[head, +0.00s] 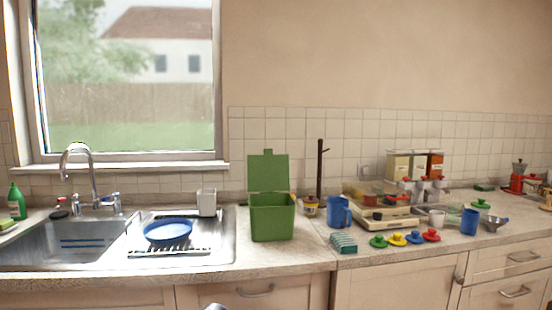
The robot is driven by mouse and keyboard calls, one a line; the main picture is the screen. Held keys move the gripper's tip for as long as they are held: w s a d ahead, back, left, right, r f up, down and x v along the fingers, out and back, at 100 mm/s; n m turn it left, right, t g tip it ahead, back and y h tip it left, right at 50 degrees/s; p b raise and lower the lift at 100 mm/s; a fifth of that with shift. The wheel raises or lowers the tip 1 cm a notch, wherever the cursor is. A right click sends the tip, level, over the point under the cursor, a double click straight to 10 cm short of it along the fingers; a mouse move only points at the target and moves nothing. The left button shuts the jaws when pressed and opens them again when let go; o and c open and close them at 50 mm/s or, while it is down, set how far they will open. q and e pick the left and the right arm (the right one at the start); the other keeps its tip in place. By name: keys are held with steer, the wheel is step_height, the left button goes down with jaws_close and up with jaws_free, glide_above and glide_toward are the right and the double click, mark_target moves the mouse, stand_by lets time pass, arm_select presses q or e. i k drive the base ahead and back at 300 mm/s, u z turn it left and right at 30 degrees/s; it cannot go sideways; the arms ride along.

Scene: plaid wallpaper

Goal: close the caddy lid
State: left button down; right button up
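The green caddy (272,219) stands upright on the counter, just right of the sink. Its green lid (268,173) is open and stands up from the back edge, with a small tab on its top. The caddy's opening faces up, and its inside is mostly hidden behind the front wall. Neither of my grippers can be made out in the head view. Only a small grey rounded shape shows at the bottom edge, and I cannot tell what it is.
Left of the caddy are a sink (60,262), a blue bowl (168,231) and a grey cup (206,203). To its right stand a jar (310,207), a dark post (319,170) and a blue jug (339,212). The counter in front of the caddy is clear.

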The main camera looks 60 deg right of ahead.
mark_target(267, 171)
steer(key=z, duration=0.3)
steer(key=k, duration=0.45)
steer(key=z, duration=1.3)
steer(key=i, duration=0.8)
steer(key=u, duration=0.1)
